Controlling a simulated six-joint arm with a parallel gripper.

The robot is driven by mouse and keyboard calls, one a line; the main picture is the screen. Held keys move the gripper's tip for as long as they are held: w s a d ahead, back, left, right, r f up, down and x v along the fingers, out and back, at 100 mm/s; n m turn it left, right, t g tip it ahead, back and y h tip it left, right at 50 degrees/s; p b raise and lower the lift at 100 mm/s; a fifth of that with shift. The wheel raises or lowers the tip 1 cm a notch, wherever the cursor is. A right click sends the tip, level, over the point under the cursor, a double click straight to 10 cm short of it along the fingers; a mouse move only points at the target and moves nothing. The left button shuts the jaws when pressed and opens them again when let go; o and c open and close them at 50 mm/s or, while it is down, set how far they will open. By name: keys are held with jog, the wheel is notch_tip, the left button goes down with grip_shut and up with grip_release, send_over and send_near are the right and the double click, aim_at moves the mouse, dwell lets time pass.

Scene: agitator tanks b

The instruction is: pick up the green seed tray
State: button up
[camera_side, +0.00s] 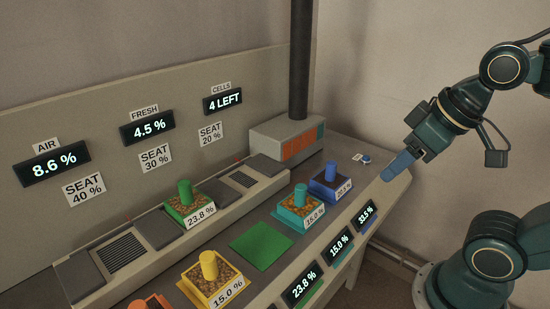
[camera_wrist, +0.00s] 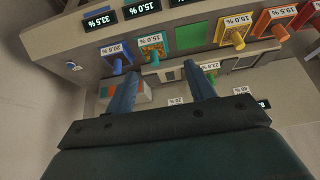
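The green seed tray (camera_side: 181,215) stands upright on the raised rear ledge in the side view, holding brown grains, with a green peg (camera_side: 185,192) on top and a 23.8 % label. In the wrist view, which looks upside down, the green tray (camera_wrist: 209,66) is small and partly hidden beside the right finger. My gripper (camera_side: 388,175) is high at the right in the side view, well away from the tray. In the wrist view its two blue fingers stand wide apart with nothing between them, so the gripper (camera_wrist: 160,68) is open and empty.
An empty green pad (camera_side: 262,245) lies on the front bench. A yellow tray (camera_side: 211,284), teal tray (camera_side: 297,215) and blue tray (camera_side: 331,186) stand along the front row; an orange one (camera_side: 150,303) is cut off. A dark column (camera_side: 301,60) rises behind from a grey box (camera_side: 287,138).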

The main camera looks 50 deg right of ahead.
jog(key=shift+w, duration=0.1)
jog(key=n+g+y, duration=0.1)
jog(key=n+y, duration=0.4)
jog(key=n, duration=0.4)
send_over(186, 184)
jog(key=s+d, duration=0.4)
notch_tip(186, 184, down, 6)
jog(key=shift+f, duration=0.25)
jog(key=shift+x, duration=4.25)
jog(key=shift+d+f, duration=0.1)
jog(key=shift+d, duration=0.1)
